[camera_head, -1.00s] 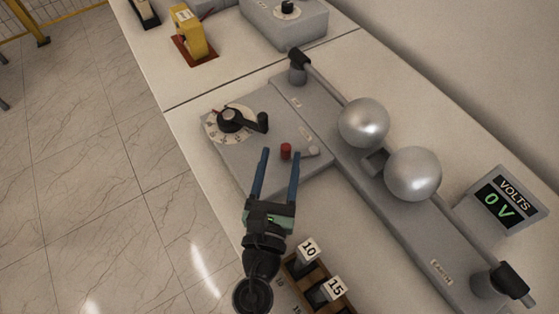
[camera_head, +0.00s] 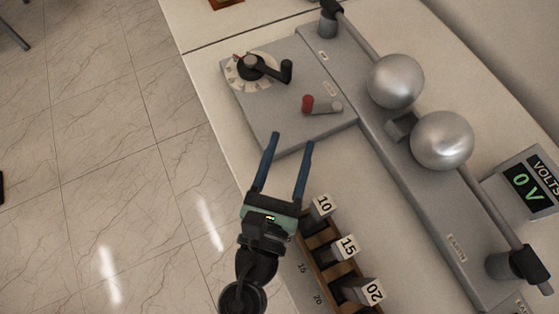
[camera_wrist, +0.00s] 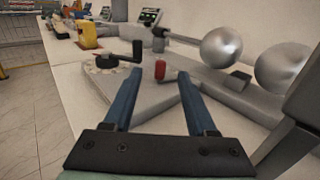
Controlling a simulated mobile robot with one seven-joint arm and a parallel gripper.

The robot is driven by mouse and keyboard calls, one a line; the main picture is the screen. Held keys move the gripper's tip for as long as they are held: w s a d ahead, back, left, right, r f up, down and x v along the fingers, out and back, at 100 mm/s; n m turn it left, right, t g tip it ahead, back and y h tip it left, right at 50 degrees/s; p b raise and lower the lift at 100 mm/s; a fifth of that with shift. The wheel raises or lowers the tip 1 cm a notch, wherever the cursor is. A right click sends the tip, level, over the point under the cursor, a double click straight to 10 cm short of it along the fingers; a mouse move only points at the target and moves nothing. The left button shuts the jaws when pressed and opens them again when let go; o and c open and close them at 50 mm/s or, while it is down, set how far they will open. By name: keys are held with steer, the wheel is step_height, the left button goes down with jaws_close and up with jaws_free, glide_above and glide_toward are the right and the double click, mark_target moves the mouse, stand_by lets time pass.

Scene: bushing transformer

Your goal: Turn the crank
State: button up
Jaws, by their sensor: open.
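A grey panel (camera_head: 288,107) on the bench carries two turning parts. One is a black crank (camera_head: 270,68) on a white numbered dial (camera_head: 238,72). The other is a small grey crank arm (camera_head: 327,106) with a red handle (camera_head: 308,103); the task does not say which is meant. My gripper (camera_head: 292,139) is open and empty, its blue fingers apart near the panel's front edge, short of the red handle. In the wrist view the red handle (camera_wrist: 160,69) appears between the fingertips (camera_wrist: 160,75), beyond them. The black crank (camera_wrist: 130,54) shows left of it.
Two metal spheres (camera_head: 396,81) (camera_head: 442,140) sit on a long grey base right of the panel. A wooden rack (camera_head: 320,246) with blocks marked 10, 15 and 20 stands close right of my gripper. A meter (camera_head: 529,186) reads 0 V.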

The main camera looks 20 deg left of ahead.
steer(key=s+b, duration=0.1)
steer(key=s, duration=0.3)
steer(key=shift+d+f+b, duration=0.2)
steer(key=shift+b, duration=0.2)
steer(key=shift+s+d+r+b, duration=0.1)
steer(key=shift+s+b, duration=0.1)
steer(key=shift+s, duration=0.25)
steer(key=shift+s+r+b, duration=0.1)
steer(key=shift+s+b, duration=0.05)
steer(key=shift+s, duration=0.25)
steer(key=shift+c, duration=0.2)
